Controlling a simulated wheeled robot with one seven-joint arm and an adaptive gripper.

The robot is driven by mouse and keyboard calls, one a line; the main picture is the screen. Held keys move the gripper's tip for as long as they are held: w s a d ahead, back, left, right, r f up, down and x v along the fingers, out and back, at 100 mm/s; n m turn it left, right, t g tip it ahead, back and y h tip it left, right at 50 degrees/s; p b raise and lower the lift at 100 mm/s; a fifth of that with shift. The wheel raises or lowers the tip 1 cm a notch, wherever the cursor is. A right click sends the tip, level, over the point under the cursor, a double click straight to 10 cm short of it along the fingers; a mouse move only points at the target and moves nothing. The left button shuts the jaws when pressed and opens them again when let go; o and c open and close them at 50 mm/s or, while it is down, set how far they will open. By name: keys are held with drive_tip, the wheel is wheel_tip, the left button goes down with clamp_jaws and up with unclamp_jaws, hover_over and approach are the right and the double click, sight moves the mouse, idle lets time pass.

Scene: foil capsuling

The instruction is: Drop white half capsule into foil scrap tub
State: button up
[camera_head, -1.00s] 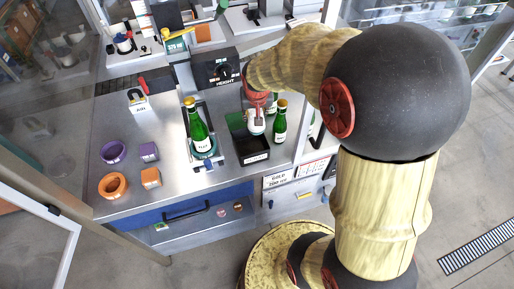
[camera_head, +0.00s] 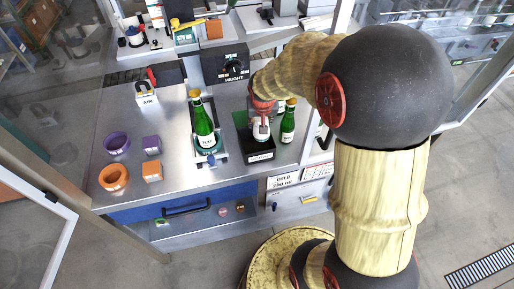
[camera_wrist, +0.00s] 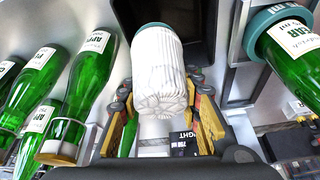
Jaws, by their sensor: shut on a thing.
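The white half capsule (camera_wrist: 160,75), a ribbed pale sleeve with a thin green edge at its far end, is between the fingers of my gripper (camera_wrist: 165,125), which is shut on it. The foil scrap tub (camera_wrist: 198,18) is a black open box; part of its dark interior shows beyond the capsule in the wrist view. In the head view the tub (camera_head: 262,154) stands at the front right of the bench, and my gripper (camera_head: 261,132) is over it. The capsule's height above the tub floor cannot be told.
A green bottle (camera_head: 288,122) stands close right of the tub. Another bottle (camera_head: 204,125) stands in a fixture to the left. Purple and orange rings (camera_head: 115,178) and blocks (camera_head: 152,171) lie at the left. The HEIGHT dial box (camera_head: 226,65) is behind.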

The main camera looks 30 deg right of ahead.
drive_tip(key=o, duration=0.7)
drive_tip(key=shift+o, duration=0.2)
drive_tip(key=v, duration=1.2)
drive_tip(key=s+a+n+y+b, duration=0.1)
drive_tip(key=s+a+n+b, duration=0.1)
drive_tip(key=s+a, duration=0.4)
drive_tip(key=s+a+r+n+t+y+b, duration=0.1)
drive_tip(key=s+a+n+b, duration=0.2)
drive_tip(key=s+a, duration=0.4)
drive_tip(key=s, duration=0.5)
drive_tip(key=shift+r+t, duration=0.3)
